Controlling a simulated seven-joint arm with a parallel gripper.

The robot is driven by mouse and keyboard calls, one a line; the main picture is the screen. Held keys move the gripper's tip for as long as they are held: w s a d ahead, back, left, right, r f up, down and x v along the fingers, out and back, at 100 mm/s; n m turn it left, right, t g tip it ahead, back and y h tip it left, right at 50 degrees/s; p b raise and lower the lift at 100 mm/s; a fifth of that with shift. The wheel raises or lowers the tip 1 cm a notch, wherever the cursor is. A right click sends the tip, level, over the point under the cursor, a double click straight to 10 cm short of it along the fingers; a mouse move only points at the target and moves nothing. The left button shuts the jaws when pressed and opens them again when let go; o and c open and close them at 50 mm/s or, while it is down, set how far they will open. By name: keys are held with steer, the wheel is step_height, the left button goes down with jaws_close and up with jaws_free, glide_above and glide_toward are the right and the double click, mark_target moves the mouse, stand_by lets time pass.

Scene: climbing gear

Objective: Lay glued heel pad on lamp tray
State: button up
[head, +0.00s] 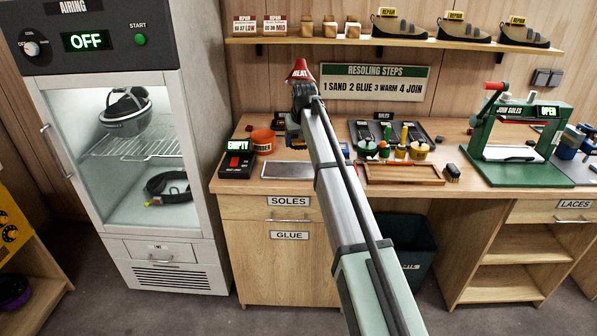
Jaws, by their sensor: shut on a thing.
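My gripper (293,138) is at the far end of my arm, above the workbench and just behind the flat grey metal tray. It is small and partly covered by my own arm. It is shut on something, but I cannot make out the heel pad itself. The grey tray (284,170), apparently the lamp tray, lies flat at the bench's front left; its visible part looks bare. A red lamp shade (300,73) marked HEAT shows above my wrist.
A black box (238,164) reading EMPTY, with a red switch, stands left of the tray. An orange bowl (263,140) sits behind. Right are glue pots (419,151), a wooden tray (404,174), a brush (452,173) and a green press (515,140). An airing cabinet (205,110) stands left.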

mark_target(299, 169)
steer(key=shift+w+m, duration=0.1)
steer(key=shift+m, duration=0.4)
steer(key=shift+d+f+m+h, duration=0.1)
steer(key=shift+f+m+h, duration=0.1)
steer(key=shift+m+h, duration=0.1)
steer(key=shift+f, duration=4.75)
steer(key=o, duration=1.1)
steer(key=shift+f, duration=0.15)
steer(key=shift+c, duration=0.2)
steer(key=v, duration=1.2)
